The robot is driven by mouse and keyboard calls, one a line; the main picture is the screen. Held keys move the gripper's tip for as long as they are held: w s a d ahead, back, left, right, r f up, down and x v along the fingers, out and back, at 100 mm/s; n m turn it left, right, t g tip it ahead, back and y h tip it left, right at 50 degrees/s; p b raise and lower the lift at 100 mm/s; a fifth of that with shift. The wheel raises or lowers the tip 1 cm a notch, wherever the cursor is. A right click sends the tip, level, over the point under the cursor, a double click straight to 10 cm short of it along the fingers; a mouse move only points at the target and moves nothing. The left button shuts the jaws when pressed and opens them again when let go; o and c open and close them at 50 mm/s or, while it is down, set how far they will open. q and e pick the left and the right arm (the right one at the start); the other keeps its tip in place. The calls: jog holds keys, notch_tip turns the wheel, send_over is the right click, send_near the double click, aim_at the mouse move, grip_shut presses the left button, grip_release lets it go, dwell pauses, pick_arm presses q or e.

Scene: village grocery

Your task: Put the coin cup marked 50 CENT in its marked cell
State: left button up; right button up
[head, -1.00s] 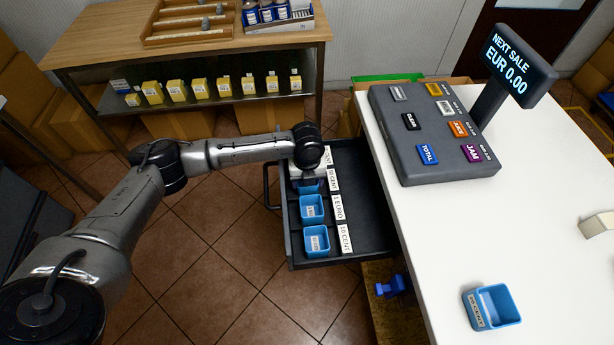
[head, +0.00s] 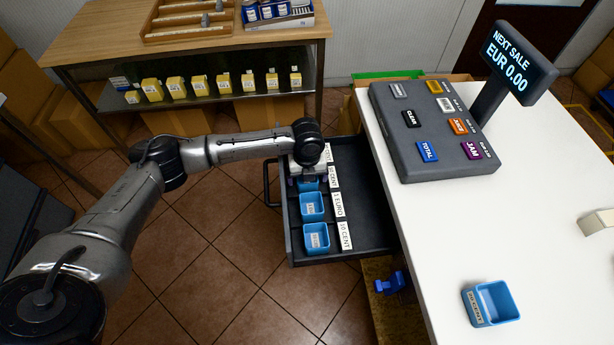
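An open dark cash drawer (head: 375,240) juts from the left side of the counter, with white labels along its cells. The 50 CENT label (head: 333,176) is near the far end. A blue cup (head: 309,186) is in the cell area beside it, partly hidden under my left gripper (head: 308,178); its own marking is not readable. My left gripper points down at this cup; its fingers are too small and covered to show whether they grip it. Two more blue cups, a middle one (head: 312,208) and a near one (head: 316,239), stand in the drawer. My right gripper is not in view.
Another blue cup (head: 496,301) stands on the white counter (head: 440,240), its label too small to read surely. A dark key panel (head: 430,130) and price display (head: 512,68) are on the counter. A wooden shelf table (head: 110,40) stands behind.

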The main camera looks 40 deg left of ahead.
pick_arm(q)
jog(key=shift+r+p, duration=0.8)
jog(key=shift+r, duration=1.8)
